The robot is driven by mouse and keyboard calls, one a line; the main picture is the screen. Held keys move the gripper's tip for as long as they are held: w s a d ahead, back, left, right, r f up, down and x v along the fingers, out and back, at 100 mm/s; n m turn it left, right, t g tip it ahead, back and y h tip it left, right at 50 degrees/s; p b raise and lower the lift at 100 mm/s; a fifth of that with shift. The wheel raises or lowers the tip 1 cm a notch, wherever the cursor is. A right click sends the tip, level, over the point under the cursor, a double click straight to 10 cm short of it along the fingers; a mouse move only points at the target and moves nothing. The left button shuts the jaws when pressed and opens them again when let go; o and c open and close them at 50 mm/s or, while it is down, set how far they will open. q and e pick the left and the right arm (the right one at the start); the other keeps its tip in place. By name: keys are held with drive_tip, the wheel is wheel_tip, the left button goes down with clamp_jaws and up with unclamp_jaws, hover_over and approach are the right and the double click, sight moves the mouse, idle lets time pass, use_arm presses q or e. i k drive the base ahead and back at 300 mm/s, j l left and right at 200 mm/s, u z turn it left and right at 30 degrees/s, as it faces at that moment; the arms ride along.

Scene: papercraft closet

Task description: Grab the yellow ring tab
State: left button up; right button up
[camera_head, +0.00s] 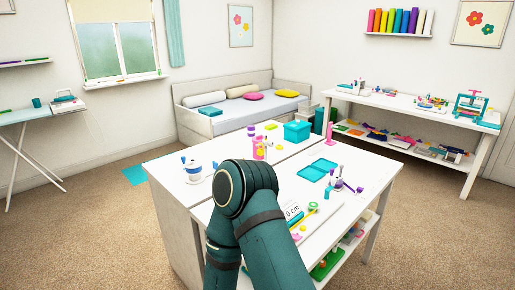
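A small yellow and green ring-shaped piece (312,208) lies on the near part of the white worktable (222,211), just right of my dark green arm. It may be the yellow ring tab, but it is too small to tell. A yellow strip (299,221) runs down and left from it toward the arm. Neither gripper is in view. My arm's bent joint stands over the middle of the worktable and hides part of its top.
A ruler-like white strip marked "cm" (292,212) lies beside the arm.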

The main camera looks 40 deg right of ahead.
sight(260, 152)
drive_tip(key=i+j+z, duration=0.1)
drive_tip(key=z, duration=0.3)
drive_tip(key=i+j+z, duration=0.2)
drive_tip(key=z, duration=0.2)
drive_tip(key=i+j+z, duration=0.2)
drive_tip(key=z, duration=0.2)
